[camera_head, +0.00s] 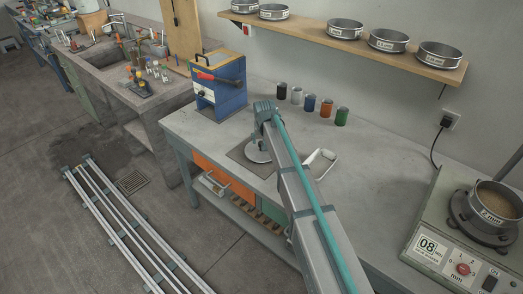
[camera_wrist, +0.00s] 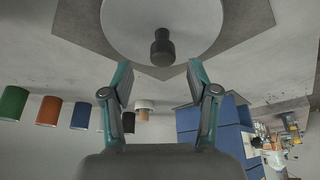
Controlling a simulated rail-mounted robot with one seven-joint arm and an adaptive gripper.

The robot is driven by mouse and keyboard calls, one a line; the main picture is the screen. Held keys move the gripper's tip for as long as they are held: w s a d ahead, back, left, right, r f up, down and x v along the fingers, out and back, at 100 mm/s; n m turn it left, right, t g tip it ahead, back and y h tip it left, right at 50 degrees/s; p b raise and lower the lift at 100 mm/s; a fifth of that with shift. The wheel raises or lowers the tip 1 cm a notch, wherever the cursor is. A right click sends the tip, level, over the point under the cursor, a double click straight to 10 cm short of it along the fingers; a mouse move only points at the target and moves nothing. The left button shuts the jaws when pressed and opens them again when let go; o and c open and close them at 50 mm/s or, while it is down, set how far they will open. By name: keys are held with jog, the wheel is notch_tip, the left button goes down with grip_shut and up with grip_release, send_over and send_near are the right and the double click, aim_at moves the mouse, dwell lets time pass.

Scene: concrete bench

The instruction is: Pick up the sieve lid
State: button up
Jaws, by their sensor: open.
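The sieve lid is a round pale grey disc (camera_wrist: 205,20) with a dark upright knob (camera_wrist: 162,48), at the top of the wrist view. In the head view the lid (camera_head: 253,153) lies on a dark square mat (camera_head: 240,158) on the bench, partly hidden by my arm. My gripper (camera_wrist: 160,72) is open and empty, its two fingers apart on either side of the knob's line. The knob shows beyond the fingertips, and I see no contact. In the head view my arm covers most of the gripper.
Several coloured cups (camera_head: 311,104) stand behind the lid. A blue box (camera_head: 220,88) stands to the left, a white scoop (camera_head: 320,163) to the right. A sieve shaker (camera_head: 460,240) is at the far right. Sieves line the wall shelf (camera_head: 400,58) above.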

aim_at(261, 143)
jog(key=shift+p+x, duration=1)
jog(key=shift+x, duration=1.25)
jog(key=shift+s+a, duration=0.15)
jog(key=shift+s, duration=0.05)
grip_shut()
